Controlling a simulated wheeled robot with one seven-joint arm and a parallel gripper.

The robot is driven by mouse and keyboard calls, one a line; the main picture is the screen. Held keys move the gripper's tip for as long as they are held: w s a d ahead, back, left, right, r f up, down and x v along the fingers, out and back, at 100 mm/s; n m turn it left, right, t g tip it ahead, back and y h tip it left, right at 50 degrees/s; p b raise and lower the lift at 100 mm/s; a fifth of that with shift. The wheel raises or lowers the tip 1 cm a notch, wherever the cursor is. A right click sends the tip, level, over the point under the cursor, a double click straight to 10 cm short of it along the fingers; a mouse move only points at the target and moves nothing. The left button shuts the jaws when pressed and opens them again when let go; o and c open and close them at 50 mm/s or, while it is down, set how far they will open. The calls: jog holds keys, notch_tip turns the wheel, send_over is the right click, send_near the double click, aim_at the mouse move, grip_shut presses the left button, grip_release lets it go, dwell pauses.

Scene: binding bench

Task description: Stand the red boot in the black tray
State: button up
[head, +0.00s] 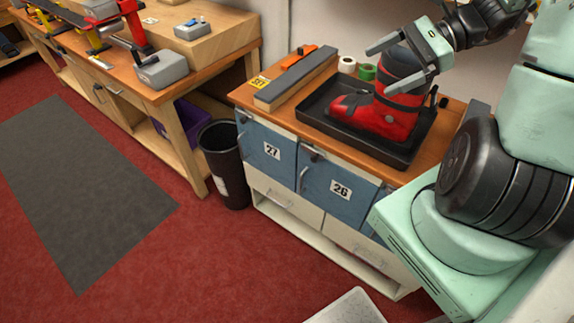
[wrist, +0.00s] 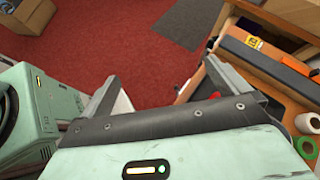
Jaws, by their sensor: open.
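The red boot (head: 392,118), with black straps and a dark upper part, stands upright in the black tray (head: 312,118) on the wooden bench top, toe towards the left. My gripper (head: 374,68) is open, its two fingers on either side of the boot's upper shaft. I cannot tell whether either finger touches it. In the wrist view my gripper (wrist: 165,88) shows both fingers apart with red floor beyond. There only a small bit of red shows by the right finger, and the boot is mostly hidden.
A long grey-topped block (head: 295,82) with an orange tool lies left of the tray. White (head: 347,65) and green (head: 367,72) tape rolls sit behind the tray. A black bin (head: 225,165) stands left of the blue-doored cabinet (head: 268,150).

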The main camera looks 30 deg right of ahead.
jog(key=s+a+n+g+h, duration=0.2)
jog(key=s+a+n+h, duration=0.2)
jog(key=a+n, duration=1)
jog(key=s+a+f+n+g+h, duration=0.1)
jog(key=s+a+n+g+h, duration=0.2)
jog(key=a+n, duration=1.2)
jog(key=s+a+h, duration=0.2)
jog(key=s, duration=0.3)
jog(key=shift+f+n+g, duration=0.15)
jog(key=shift+n+g, duration=0.15)
jog(key=shift+f, duration=0.2)
